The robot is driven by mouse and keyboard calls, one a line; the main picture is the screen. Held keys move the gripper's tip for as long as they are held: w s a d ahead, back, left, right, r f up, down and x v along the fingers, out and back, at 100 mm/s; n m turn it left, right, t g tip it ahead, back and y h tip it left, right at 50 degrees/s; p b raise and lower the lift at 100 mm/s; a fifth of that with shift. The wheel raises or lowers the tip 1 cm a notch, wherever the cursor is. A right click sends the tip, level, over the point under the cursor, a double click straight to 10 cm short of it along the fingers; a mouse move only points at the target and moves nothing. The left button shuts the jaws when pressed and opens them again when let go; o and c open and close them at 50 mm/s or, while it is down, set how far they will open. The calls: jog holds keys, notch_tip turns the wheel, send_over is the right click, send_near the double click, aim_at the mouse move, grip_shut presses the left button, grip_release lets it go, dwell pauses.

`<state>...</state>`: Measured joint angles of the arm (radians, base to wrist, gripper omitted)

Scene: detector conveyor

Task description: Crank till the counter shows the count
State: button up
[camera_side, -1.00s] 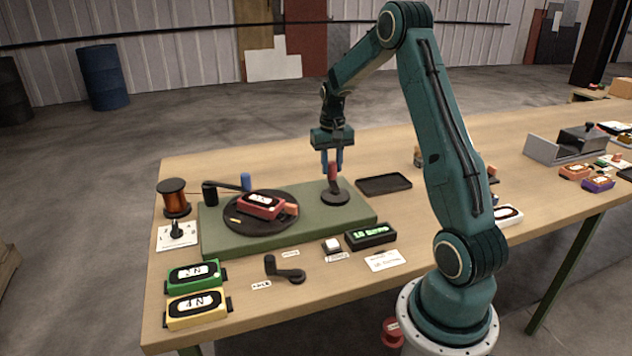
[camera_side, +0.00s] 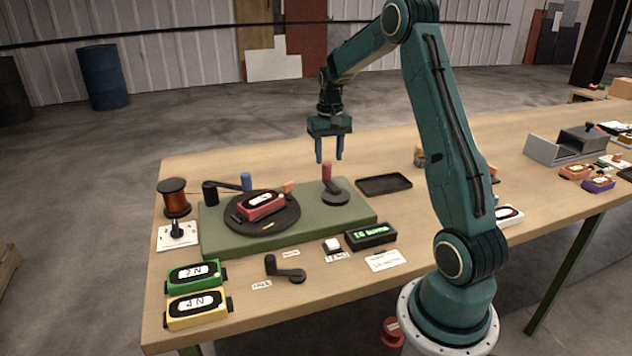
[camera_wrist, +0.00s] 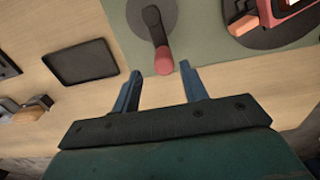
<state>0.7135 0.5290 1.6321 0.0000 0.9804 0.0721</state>
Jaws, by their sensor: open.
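A crank with a red knob (camera_side: 327,173) stands on the right part of a green base plate (camera_side: 360,206). The knob also shows in the wrist view (camera_wrist: 163,62). My gripper (camera_side: 329,160) is open and empty, above and apart from the knob; its two blue fingers (camera_wrist: 158,82) show in the wrist view. A black turntable (camera_side: 288,220) on the plate carries a red box (camera_side: 262,205) with a white label. The counter (camera_side: 371,235) shows green characters that seem to read "10" and a blurred word. A white card (camera_side: 385,261) lies before it, its text too small to read surely.
A black tray (camera_side: 384,184) lies right of the plate. A white button (camera_side: 333,245), a black lever (camera_side: 284,270) and green (camera_side: 193,274) and yellow (camera_side: 197,309) boxes stand in front. A copper spool (camera_side: 173,197) is at the left.

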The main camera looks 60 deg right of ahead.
jog(key=shift+r, duration=2.25)
jog(key=shift+a+r, duration=0.1)
jog(key=shift+a+r, duration=0.2)
jog(key=s+a+r+n+t+h, duration=0.1)
jog(key=s+a+r+n, duration=0.1)
jog(key=a+r, duration=0.5)
jog(key=s+a+r+n+t, duration=0.1)
jog(key=s+a+r+n, duration=0.15)
jog(key=a, duration=0.85)
jog(key=s+a+f+n+t+y, duration=0.1)
jog(key=s+a+n+t, duration=0.2)
jog(key=s+a, duration=1)
jog(key=shift+s+f+n+t, duration=0.15)
jog(key=shift+s+n+t, duration=0.15)
jog(key=shift+s+n, duration=0.45)
